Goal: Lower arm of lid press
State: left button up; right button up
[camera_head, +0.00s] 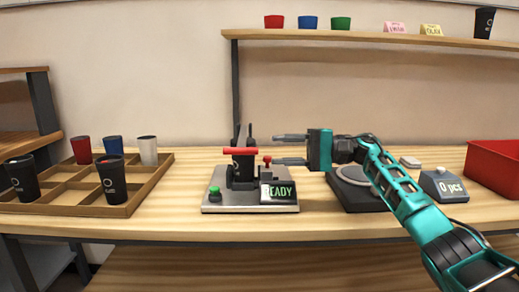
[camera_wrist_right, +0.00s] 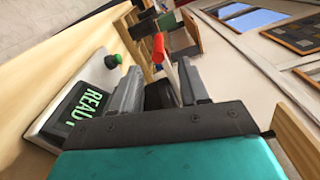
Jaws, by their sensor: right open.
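The lid press (camera_head: 222,201) stands on the table, with a grey base, a green button (camera_head: 214,192) and a lit READY display (camera_head: 279,190). Its arm carries a horizontal red bar (camera_head: 241,151) at the top. A red knob (camera_head: 267,159) sits at its right. My right gripper (camera_head: 274,149) is open, its fingers pointing left, just right of the red bar. In the right wrist view a red bar (camera_wrist_right: 158,48) shows beyond the tips of the open fingers (camera_wrist_right: 158,80); I cannot tell whether they touch it. My left gripper is not in view.
A wooden tray (camera_head: 133,201) with several cups stands at left. A dark flat device (camera_head: 354,190), a grey counter reading 0 pcs (camera_head: 446,186) and a red bin (camera_head: 496,172) are at right. A shelf (camera_head: 380,39) with cups runs above.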

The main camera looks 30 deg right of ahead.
jog(key=shift+v, duration=1.7)
